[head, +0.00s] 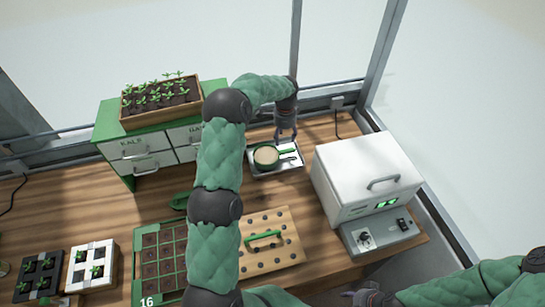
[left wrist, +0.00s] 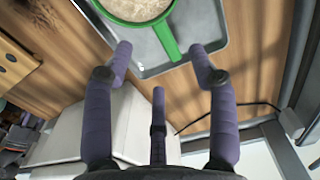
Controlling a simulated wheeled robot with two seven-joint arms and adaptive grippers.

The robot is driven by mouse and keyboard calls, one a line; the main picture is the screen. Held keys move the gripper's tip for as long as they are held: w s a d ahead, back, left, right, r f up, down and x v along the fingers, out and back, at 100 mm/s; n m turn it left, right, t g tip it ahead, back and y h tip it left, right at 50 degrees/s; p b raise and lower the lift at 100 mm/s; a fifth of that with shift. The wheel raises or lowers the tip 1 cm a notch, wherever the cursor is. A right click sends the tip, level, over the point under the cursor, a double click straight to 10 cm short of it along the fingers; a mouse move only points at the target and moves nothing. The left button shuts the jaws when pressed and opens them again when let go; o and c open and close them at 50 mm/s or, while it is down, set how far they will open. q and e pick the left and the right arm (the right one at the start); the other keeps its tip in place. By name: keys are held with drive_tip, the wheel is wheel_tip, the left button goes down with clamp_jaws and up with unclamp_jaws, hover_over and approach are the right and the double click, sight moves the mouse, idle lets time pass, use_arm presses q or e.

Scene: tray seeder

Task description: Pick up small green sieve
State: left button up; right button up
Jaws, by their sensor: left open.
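The small green sieve (head: 266,157) lies on a grey metal tray (head: 281,169) at the back of the workbench, filled with pale granular material. Its green handle points right in the head view. My left gripper (head: 287,136) is above the tray's back edge, open and empty. In the left wrist view, the sieve (left wrist: 165,38) shows its handle reaching down between the spread fingertips of the left gripper (left wrist: 160,50), with no visible contact. My right gripper (head: 368,297) is partly seen at the bottom edge, and its finger state is unclear.
A white box with a control panel (head: 365,170) stands right of the tray. A green drawer cabinet (head: 112,118) with a seedling planter is at the left. A wooden board with a green handle (head: 285,226) and a seed tray (head: 140,238) lie in front.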

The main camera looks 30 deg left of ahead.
use_arm(q)
hover_over(282, 152)
drive_tip(key=f, duration=0.4)
drive_tip(key=shift+w, duration=0.35)
drive_tip(key=f, duration=0.5)
drive_tip(key=shift+s+b, duration=0.2)
drive_tip(key=shift+b, duration=0.15)
clamp_jaws()
